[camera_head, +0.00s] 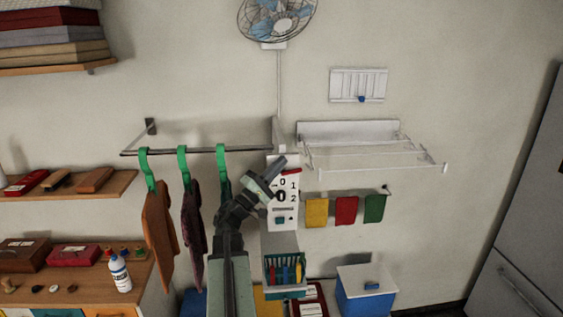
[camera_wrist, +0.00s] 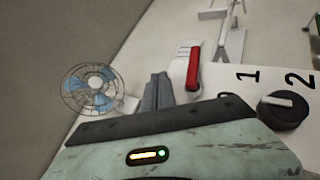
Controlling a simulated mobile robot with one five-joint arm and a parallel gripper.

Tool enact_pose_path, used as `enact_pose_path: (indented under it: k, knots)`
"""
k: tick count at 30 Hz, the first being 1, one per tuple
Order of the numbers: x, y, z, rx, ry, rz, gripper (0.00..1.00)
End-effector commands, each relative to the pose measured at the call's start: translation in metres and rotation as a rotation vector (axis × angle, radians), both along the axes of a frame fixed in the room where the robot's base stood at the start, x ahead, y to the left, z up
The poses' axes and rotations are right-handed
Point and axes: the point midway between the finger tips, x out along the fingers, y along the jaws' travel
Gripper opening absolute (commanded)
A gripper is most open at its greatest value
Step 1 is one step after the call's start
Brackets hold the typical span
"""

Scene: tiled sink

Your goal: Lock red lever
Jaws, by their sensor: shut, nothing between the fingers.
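The red lever (camera_wrist: 193,68) stands out from a white mount (camera_wrist: 182,62) on the panel in the wrist view. My gripper (camera_wrist: 157,90) is shut and empty, left of the lever, with a small gap showing between them in the picture. In the head view my gripper (camera_head: 277,164) is in front of the top of a white panel (camera_head: 284,215) with printed digits.
A dark round knob (camera_wrist: 283,108) with digits beside it is right of the lever. A fan (camera_head: 278,18) is on the wall above. Hanging cloths (camera_head: 159,222) are close on the left; a white rack (camera_head: 370,150) and coloured cloths (camera_head: 346,210) are to the right.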

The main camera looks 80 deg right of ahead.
Motion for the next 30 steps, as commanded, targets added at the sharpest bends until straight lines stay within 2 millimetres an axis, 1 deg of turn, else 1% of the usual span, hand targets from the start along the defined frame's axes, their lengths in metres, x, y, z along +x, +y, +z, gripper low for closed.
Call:
enact_pose_path:
  k: [15,20,30]
  knots:
    - [0.029,0.011,0.0,0.0,-0.001,0.0,0.0]
    - [0.033,0.013,0.0,0.0,-0.001,-0.001,0.0]
    - [0.035,0.014,0.0,0.0,0.0,0.0,0.0]
